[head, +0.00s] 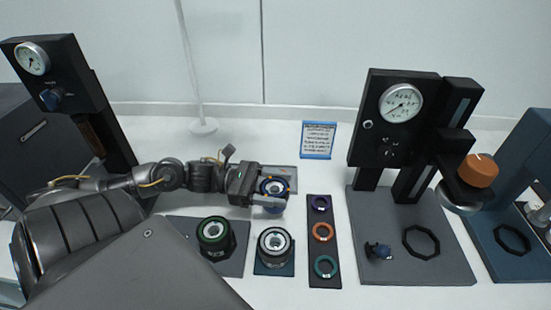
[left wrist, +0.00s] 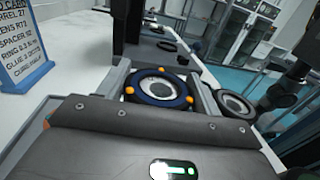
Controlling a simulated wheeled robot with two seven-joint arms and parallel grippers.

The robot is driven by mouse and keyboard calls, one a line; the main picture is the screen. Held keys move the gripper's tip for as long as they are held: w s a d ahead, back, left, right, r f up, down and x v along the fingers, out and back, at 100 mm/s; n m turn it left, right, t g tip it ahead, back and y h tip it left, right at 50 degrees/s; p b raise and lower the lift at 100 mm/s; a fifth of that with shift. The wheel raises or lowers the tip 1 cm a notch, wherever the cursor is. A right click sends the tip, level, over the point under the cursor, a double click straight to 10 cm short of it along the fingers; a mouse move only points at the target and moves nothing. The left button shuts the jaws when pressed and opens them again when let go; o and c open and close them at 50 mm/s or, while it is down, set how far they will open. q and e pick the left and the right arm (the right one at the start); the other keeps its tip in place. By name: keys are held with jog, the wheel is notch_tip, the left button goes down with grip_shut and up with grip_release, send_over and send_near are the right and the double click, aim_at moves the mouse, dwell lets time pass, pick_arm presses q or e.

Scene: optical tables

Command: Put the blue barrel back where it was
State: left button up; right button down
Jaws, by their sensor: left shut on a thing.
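The blue barrel (head: 273,187) has a dark blue ring with orange dots around a pale round face. My left gripper (head: 270,193) is shut on it, above or at a grey plate (head: 291,173) behind the other barrels. In the left wrist view the blue barrel (left wrist: 158,88) sits face-up between the two fingers of the left gripper (left wrist: 158,92). I cannot tell whether its underside touches the plate. My right gripper is not in view.
A green-ringed barrel (head: 214,234) and a silver-ringed barrel (head: 274,244) stand in front on dark plates. A dark strip (head: 324,252) with purple, orange and teal rings lies to their right. A blue card (head: 318,139) stands behind. A gauge press (head: 399,105) is at right.

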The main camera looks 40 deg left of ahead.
pick_arm(q)
notch_tip(320, 180, down, 2)
jog(key=shift+f+p, duration=0.15)
jog(key=shift+p, duration=0.15)
jog(key=shift+f, duration=0.25)
jog(key=shift+s, duration=0.1)
jog(key=shift+f, duration=0.2)
jog(key=o, duration=1.2)
jog(key=shift+r, duration=0.25)
jog(key=v, duration=0.3)
jog(key=shift+s+a+f+b, duration=0.2)
jog(key=shift+f+b, duration=0.1)
jog(key=shift+b, duration=0.1)
jog(key=v, duration=0.7)
jog(key=shift+r, duration=0.1)
jog(key=shift+s+a+r+b, duration=0.1)
jog(key=shift+s+a+b, duration=0.2)
jog(key=shift+a, duration=0.35)
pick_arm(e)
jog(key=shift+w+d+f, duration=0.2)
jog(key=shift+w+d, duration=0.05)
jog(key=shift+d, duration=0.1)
